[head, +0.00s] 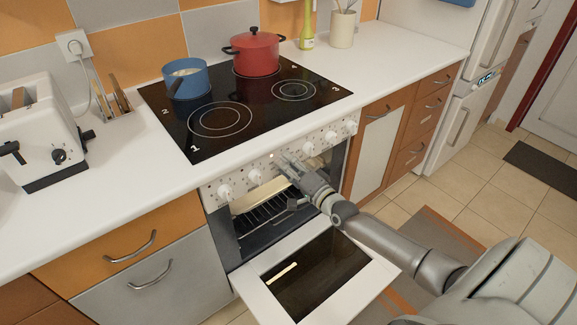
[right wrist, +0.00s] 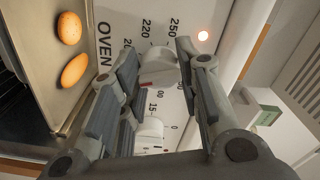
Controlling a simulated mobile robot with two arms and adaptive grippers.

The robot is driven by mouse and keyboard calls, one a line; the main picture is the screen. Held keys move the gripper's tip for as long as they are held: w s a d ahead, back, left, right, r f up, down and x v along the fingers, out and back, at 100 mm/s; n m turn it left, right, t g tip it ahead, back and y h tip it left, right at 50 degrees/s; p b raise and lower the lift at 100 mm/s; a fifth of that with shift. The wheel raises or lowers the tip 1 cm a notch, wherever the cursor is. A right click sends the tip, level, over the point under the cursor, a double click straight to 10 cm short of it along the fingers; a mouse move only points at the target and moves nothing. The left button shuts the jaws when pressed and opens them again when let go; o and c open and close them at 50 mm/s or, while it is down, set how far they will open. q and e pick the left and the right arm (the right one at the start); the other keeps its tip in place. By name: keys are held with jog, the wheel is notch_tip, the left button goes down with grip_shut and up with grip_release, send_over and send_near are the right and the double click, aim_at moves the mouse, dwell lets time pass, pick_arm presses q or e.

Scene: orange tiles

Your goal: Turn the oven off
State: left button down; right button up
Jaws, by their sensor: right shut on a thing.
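The white oven (head: 212,212) stands in the counter with its door (head: 378,278) hanging open. Its front panel carries a row of white knobs. My right gripper (head: 284,162) reaches the middle of this panel and hides the knob there in the head view. In the right wrist view, the fingers of my right gripper (right wrist: 166,75) are closed around a white knob (right wrist: 158,62) beside the printed word OVEN and temperature numbers. My left gripper is out of view.
A blue pot (head: 186,80) and a red pot (head: 252,55) stand on the black cooktop (head: 265,115). A toaster (head: 35,130) stands at left. Two brown oval items lie on a tray (right wrist: 35,35) in the oven. The open door juts out below my right arm.

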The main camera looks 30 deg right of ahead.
jog(key=shift+n, duration=0.3)
jog(key=n+p, duration=0.3)
jog(key=n, duration=1.2)
jog(key=shift+f+n+p, duration=0.1)
jog(key=shift+n+p, duration=0.2)
jog(key=shift+p, duration=0.1)
jog(key=n, duration=0.3)
jog(key=shift+n, duration=0.3)
jog(key=n+b, duration=0.2)
jog(key=n, duration=1)
jog(key=shift+d+b, duration=0.1)
jog(key=shift+b, duration=0.3)
